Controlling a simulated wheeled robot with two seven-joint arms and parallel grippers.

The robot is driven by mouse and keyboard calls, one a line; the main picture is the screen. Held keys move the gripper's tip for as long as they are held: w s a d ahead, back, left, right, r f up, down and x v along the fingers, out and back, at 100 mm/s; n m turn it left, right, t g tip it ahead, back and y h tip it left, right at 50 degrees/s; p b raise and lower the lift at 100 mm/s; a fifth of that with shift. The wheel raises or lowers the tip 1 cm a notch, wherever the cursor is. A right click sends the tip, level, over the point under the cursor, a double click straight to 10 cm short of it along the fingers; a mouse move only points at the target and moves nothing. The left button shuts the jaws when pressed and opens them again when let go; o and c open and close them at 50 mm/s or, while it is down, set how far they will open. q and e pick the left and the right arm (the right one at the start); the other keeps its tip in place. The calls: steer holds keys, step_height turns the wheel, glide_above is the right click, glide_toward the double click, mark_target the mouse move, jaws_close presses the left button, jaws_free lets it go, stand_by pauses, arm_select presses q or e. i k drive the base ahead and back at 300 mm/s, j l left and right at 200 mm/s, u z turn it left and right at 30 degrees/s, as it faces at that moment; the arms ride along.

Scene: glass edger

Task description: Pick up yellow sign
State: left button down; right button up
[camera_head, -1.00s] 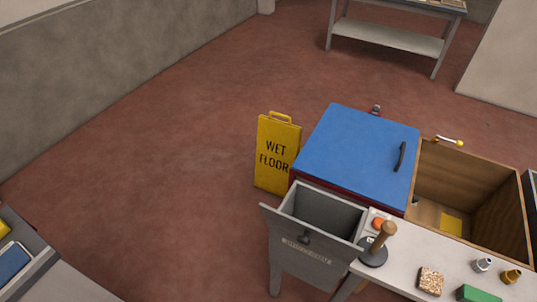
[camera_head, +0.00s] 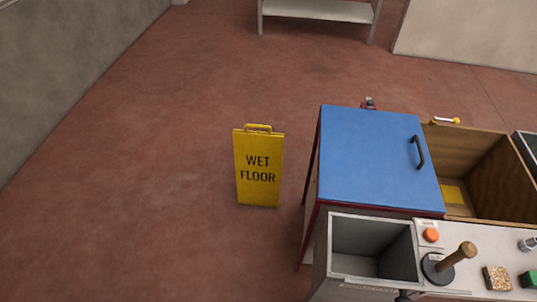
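The yellow wet floor sign (camera_head: 259,168) stands upright on the red floor, near the middle of the head view. It has a handle loop on top and dark lettering on its face. It stands a little left of the blue-topped cabinet, with a strip of floor between them. Neither of my grippers is in view.
The blue-topped cabinet (camera_head: 370,160) and an open grey bin (camera_head: 372,273) stand to the right of the sign. An open wooden box (camera_head: 460,147) and a worktop (camera_head: 475,264) lie further right. A grey table (camera_head: 318,10) is at the back. The floor left of the sign is clear.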

mark_target(258, 156)
steer(key=i+j+z, duration=0.3)
steer(key=j, duration=0.25)
steer(key=i+j+z, duration=0.15)
steer(key=i+j, duration=0.15)
steer(key=i+j+z, duration=0.1)
steer(key=j, duration=0.25)
steer(key=i+j+z, duration=0.15)
steer(key=j, duration=0.2)
steer(key=i+j+z, duration=0.15)
steer(key=j, duration=0.25)
